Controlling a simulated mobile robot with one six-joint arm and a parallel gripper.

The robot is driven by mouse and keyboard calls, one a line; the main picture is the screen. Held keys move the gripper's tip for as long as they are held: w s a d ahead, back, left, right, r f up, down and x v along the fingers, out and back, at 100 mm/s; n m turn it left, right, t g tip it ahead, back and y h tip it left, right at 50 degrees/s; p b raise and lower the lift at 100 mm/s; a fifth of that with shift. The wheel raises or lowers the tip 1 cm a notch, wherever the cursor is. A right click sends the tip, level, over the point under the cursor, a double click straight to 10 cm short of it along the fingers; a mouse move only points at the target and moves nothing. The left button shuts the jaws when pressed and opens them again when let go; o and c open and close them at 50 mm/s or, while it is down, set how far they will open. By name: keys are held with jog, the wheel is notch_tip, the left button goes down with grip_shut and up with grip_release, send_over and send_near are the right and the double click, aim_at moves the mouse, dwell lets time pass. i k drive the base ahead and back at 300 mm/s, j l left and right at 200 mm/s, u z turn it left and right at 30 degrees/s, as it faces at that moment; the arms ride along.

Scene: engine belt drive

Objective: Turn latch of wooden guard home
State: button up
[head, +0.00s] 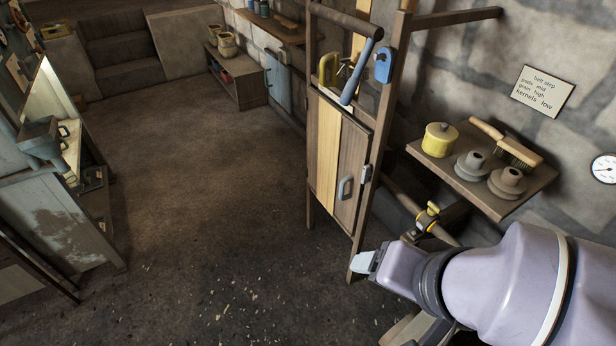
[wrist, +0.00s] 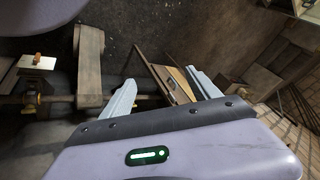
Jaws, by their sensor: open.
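The wooden guard (head: 328,150) is an upright plank panel with one pale stripe, standing in a dark wooden frame. It looks closed. A grey handle (head: 344,189) is on its lower right part. A small light grey piece, seemingly the latch (head: 367,173), sits at its right edge by the post; its exact angle is too small to tell. My gripper (head: 365,263) is below and right of the guard, apart from it. In the wrist view my gripper (wrist: 161,78) has its two fingers spread and empty, with what looks like the guard (wrist: 178,88) beyond them.
A frame post (head: 385,130) stands between the guard and the wall shelf (head: 480,200), which holds a yellow pot (head: 439,140), a brush and two grey stepped parts. Open floor (head: 200,220) lies left of the guard.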

aim_at(367, 172)
jog(key=i+l+u, duration=0.1)
jog(key=i+u, duration=0.35)
jog(key=i, duration=0.4)
